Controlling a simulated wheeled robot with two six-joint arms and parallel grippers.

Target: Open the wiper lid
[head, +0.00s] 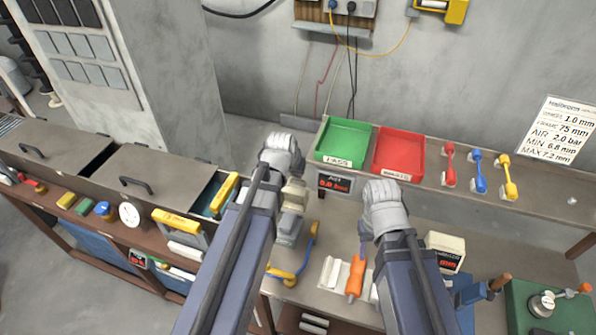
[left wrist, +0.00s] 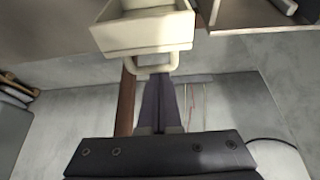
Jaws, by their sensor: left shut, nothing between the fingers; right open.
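A small cream box (head: 293,195) on a grey body (head: 287,228), which looks like the wiper, stands on the bench beside my left forearm. In the left wrist view a cream hollow-looking part (left wrist: 143,33) with a loop handle (left wrist: 152,66) shows at the top. I cannot tell surely whether this is the lid or how far it is open. My left gripper (head: 281,152) is just behind the cream box in the head view. Its dark fingers (left wrist: 165,82) are shut and empty, close to the loop; contact is unclear. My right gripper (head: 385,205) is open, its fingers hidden.
A green tray (head: 343,142) and a red tray (head: 399,153) stand on the back shelf, with red, blue and yellow tools to their right. An orange-handled tool (head: 356,277) lies below my right gripper. A cream labelled box (head: 445,250) stands to its right. Lidded bins line the left.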

